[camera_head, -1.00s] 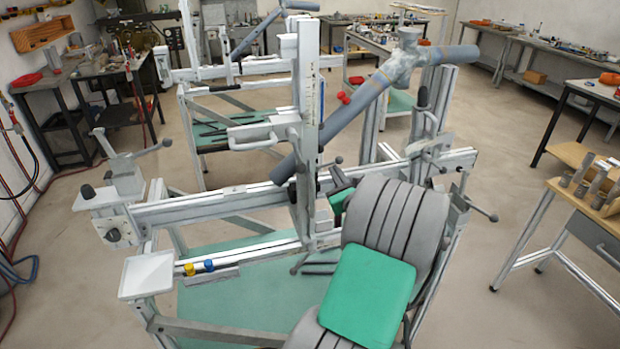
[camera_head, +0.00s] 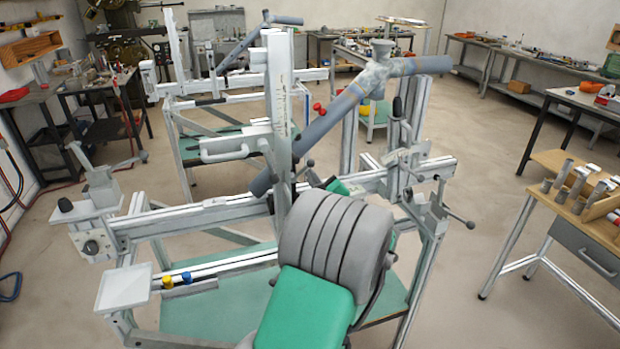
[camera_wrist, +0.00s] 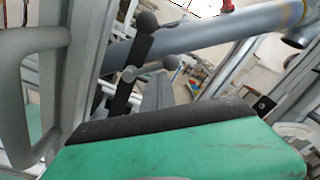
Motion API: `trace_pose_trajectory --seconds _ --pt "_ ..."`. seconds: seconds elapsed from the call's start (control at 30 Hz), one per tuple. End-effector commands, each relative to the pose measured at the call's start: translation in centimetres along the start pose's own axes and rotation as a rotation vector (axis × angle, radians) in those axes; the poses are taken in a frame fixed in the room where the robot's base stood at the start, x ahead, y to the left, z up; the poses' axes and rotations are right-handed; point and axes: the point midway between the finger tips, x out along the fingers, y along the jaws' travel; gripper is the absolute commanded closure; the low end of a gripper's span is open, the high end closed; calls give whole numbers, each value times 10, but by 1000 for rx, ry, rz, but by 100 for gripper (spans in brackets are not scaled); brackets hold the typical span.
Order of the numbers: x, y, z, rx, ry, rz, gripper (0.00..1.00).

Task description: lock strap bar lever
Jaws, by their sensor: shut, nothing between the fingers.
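My gripper (camera_wrist: 165,124) shows in the wrist view as a green body with a dark front edge, shut and empty. In the head view only a bit of green and black at its end (camera_head: 336,186) shows past my grey arm. Just beyond it in the wrist view is a dark lever (camera_wrist: 140,46) with a ball knob, standing steeply beside the upright. A second short rod (camera_wrist: 155,68) with a ball knob crosses near its pivot. In the head view a ball-ended lever (camera_head: 304,169) shows beside the upright post (camera_head: 279,90). Contact between gripper and lever cannot be told.
A thick grey tube (camera_head: 340,108) slants across the jig. A pale loop handle (camera_head: 225,153) sits left of the post and shows close by in the wrist view (camera_wrist: 22,90). The jig's long rail (camera_head: 210,214) crosses below. Floor at right is open up to a wooden-topped bench (camera_head: 560,185).

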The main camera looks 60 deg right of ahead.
Motion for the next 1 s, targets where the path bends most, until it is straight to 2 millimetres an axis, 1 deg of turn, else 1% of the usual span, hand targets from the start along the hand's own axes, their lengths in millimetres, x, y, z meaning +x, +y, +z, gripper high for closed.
trace_pose_trajectory --seconds 0.37,0.47,0.63,0.67,0.8,0.9,1.0 --pt "0 1 -1 0 -3 1 100" --pt "0 5 -10 1 -3 4 100" --pt "-2 14 -40 2 -9 11 100" --pt "-12 9 -34 1 -9 9 100" --pt "-48 8 -33 1 -7 8 100" --pt "-71 8 -33 1 -8 8 100" --pt "-88 7 -33 1 -8 9 100"
